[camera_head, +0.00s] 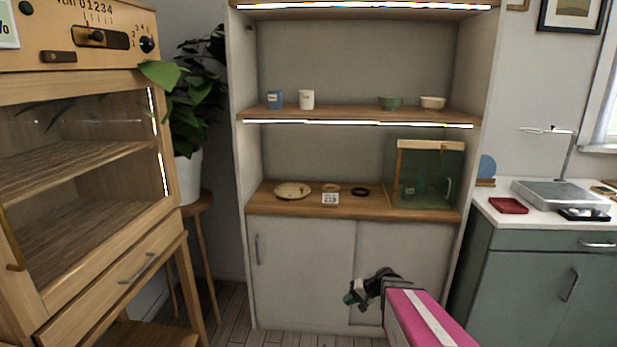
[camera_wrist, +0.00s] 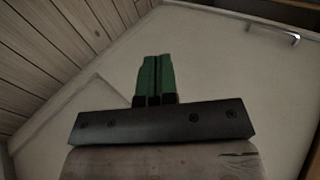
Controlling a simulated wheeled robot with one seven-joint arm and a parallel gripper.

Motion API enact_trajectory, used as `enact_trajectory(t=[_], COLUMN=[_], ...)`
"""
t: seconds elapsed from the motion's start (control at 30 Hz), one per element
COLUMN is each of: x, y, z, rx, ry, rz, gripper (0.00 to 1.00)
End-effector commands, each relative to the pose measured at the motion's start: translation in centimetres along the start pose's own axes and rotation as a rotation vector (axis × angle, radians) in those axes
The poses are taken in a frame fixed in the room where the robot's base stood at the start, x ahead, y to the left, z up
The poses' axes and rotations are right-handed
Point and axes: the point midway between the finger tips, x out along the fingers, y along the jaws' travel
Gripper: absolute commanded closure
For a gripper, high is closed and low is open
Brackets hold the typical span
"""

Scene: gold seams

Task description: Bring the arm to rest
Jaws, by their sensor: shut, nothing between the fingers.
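My gripper (camera_head: 351,296) is in the lower middle of the head view, in front of the pale sliding doors of the shelf unit. The pink part of my arm runs from it to the bottom edge. In the wrist view the two green fingers of my gripper (camera_wrist: 157,78) lie side by side, shut and empty. Behind them are a pale cabinet panel and grey floor planks. The gripper appears apart from the cabinet, though the exact gap cannot be told.
The shelf unit (camera_head: 300,226) bears cups, bowls, a wooden plate (camera_head: 292,190) and a glass-fronted box (camera_head: 428,174). A wooden glazed cabinet (camera_head: 85,215) stands left, beside a plant (camera_head: 190,100) on a stool. A green counter (camera_head: 530,280) stands right.

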Motion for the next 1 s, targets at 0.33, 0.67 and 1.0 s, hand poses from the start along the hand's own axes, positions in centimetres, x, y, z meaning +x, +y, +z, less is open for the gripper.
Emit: enact_trajectory(t=[0.33, 0.67, 1.0], x=[-6.2, -10.1, -10.1], y=[-2.3, -2.7, -2.7], z=[7.6, 9.0, 9.0], rx=[-0.136, -0.186, -0.186], ry=[-0.124, -0.107, -0.107], rz=[0.556, 0.811, 0.811], gripper=[1.00, 1.00, 1.00])
